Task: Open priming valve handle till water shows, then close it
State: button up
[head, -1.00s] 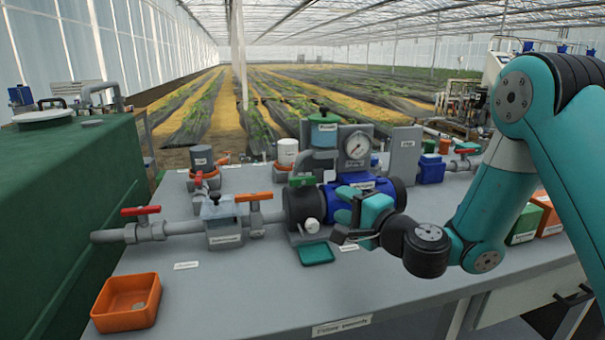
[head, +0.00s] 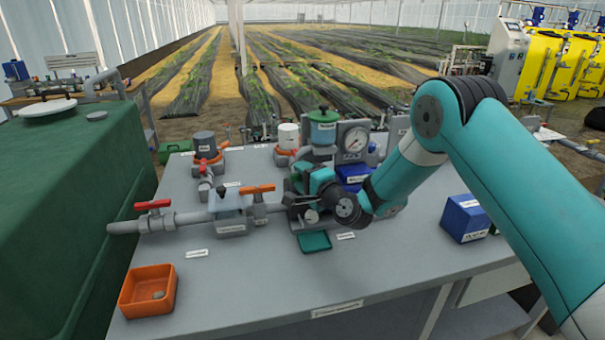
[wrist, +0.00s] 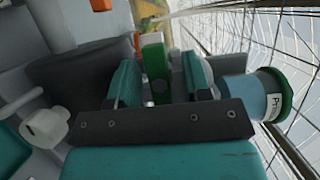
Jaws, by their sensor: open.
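The green priming valve handle (wrist: 154,62) stands between the two teal fingers of my gripper (wrist: 163,84) in the wrist view. The fingers are open, with a gap on the right of the handle; I cannot tell whether the left finger touches it. In the head view my gripper (head: 318,182) is at the pump, and its wrist hides much of the pump body. The clear priming pot (head: 323,130) with a green lid stands behind it; it also shows in the wrist view (wrist: 262,97). I cannot make out water at the valve.
A teal tray (head: 314,242) lies in front of the pump. Left of it are a strainer (head: 229,222), an orange-handled valve (head: 256,190) and a red-handled valve (head: 153,206). A pressure gauge (head: 355,140) stands behind. An orange bin (head: 148,291) sits front left; a blue box (head: 466,217) sits right.

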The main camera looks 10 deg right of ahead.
grip_shut()
jog(key=shift+n, duration=0.3)
jog(key=n+g+h+p, duration=0.1)
jog(key=n, duration=0.2)
jog(key=shift+r+p, duration=0.1)
jog(key=shift+p, duration=0.25)
jog(key=n+g+h, duration=0.1)
jog(key=n+h, duration=0.1)
jog(key=n, duration=0.1)
jog(key=shift+n, duration=0.3)
jog(key=n+b, duration=0.1)
jog(key=n+h, duration=0.1)
jog(key=n+h+b, duration=0.1)
jog(key=shift+f+n+b, duration=0.25)
jog(key=shift+n+b, duration=0.05)
jog(key=shift+n, duration=0.1)
jog(key=shift+n+h+b, duration=1.05)
jog(key=shift+n+h, duration=0.15)
jog(key=shift+r, duration=0.1)
